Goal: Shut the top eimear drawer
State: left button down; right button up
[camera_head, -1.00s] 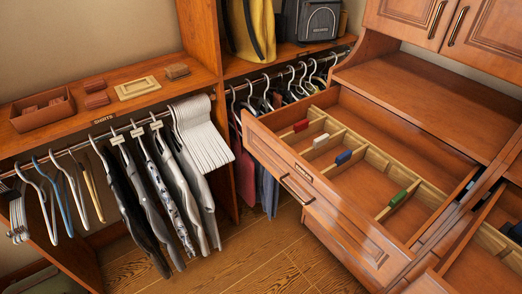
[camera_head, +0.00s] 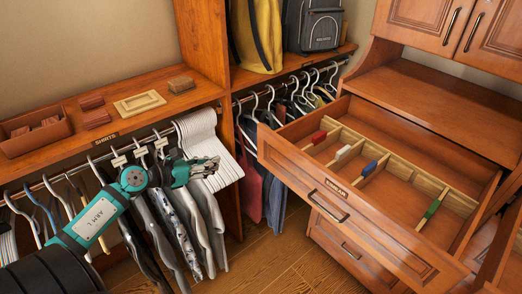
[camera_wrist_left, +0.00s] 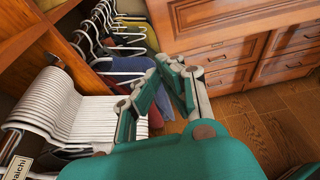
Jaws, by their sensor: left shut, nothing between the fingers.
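The top drawer (camera_head: 350,212) is pulled far out of the wooden cabinet on the right. Its front has a small dark label and a dark bar handle (camera_head: 328,207). Inside it, light wood dividers (camera_head: 445,193) separate compartments with red, white, blue and green pieces. My left gripper (camera_head: 212,167) is shut and empty, left of the drawer front and apart from it, in front of the hanging clothes. In the left wrist view its fingers (camera_wrist_left: 172,68) are together below wooden drawer fronts (camera_wrist_left: 236,72). My right gripper is not in view.
Trousers (camera_head: 187,220) and a row of white hangers (camera_head: 206,150) hang close behind my left gripper. More clothes (camera_head: 272,165) hang between it and the drawer. A lower drawer (camera_head: 345,250) sits under the open one. Wooden floor (camera_head: 245,255) is clear below.

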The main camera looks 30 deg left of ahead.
pick_arm(q)
jog(key=p, duration=0.2)
send_near(258, 149)
jog(key=p+x, duration=0.1)
jog(key=x, duration=0.4)
jog(key=shift+w+f+p, duration=0.1)
jog(key=shift+w+p, duration=0.2)
jog(key=shift+w+d+f, duration=0.15)
jog(key=shift+w+d, duration=0.05)
jog(key=shift+w, duration=0.3)
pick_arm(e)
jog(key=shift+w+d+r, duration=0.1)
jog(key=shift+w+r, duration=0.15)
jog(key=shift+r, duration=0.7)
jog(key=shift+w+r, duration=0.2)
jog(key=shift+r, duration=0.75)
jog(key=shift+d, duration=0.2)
